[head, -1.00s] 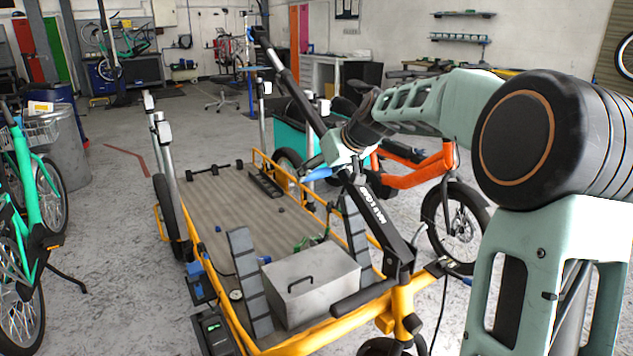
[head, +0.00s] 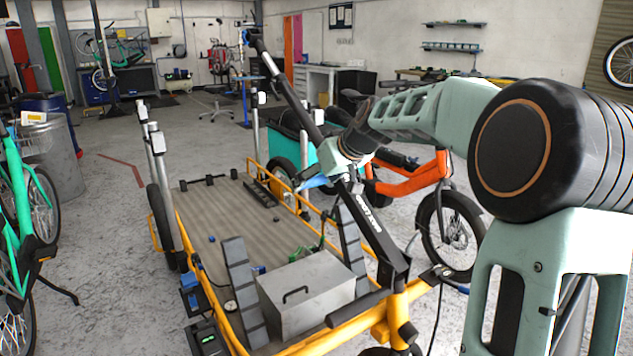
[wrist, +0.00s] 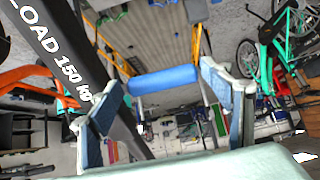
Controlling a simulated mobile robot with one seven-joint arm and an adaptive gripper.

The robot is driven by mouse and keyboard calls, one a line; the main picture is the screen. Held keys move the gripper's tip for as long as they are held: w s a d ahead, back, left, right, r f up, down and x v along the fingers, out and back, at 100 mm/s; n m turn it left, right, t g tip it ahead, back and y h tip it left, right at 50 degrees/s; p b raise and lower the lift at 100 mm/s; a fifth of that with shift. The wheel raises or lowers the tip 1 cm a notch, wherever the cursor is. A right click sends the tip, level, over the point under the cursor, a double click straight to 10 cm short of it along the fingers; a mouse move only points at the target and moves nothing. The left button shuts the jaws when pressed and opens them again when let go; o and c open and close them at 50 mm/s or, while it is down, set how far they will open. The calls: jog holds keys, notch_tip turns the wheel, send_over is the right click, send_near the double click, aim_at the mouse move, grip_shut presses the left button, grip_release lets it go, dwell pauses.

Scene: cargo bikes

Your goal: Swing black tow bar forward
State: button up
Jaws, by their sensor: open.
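The black tow bar (head: 365,212) rises from the front of the yellow cargo trailer (head: 398,304) and leans up to the left. In the wrist view its lettered side (wrist: 62,60) runs diagonally along the left. My gripper (head: 330,168) is at the middle of the bar, partly hidden by my own wrist. In the wrist view my gripper (wrist: 161,76) is open, its blue-padded fingers on either side of a blue cylindrical grip (wrist: 165,81). How the grip joins the bar is hidden, and I cannot tell whether the fingers touch it.
A grey metal box (head: 304,292) and upright ramp pieces (head: 243,290) are on the trailer bed (head: 225,215). An orange bike (head: 415,172) stands close on the right, behind the bar. Green bikes (head: 22,200) stand at the left. Open floor (head: 110,235) lies left of the trailer.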

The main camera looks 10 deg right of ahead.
jog(key=v, duration=1.2)
jog(key=shift+d, duration=0.1)
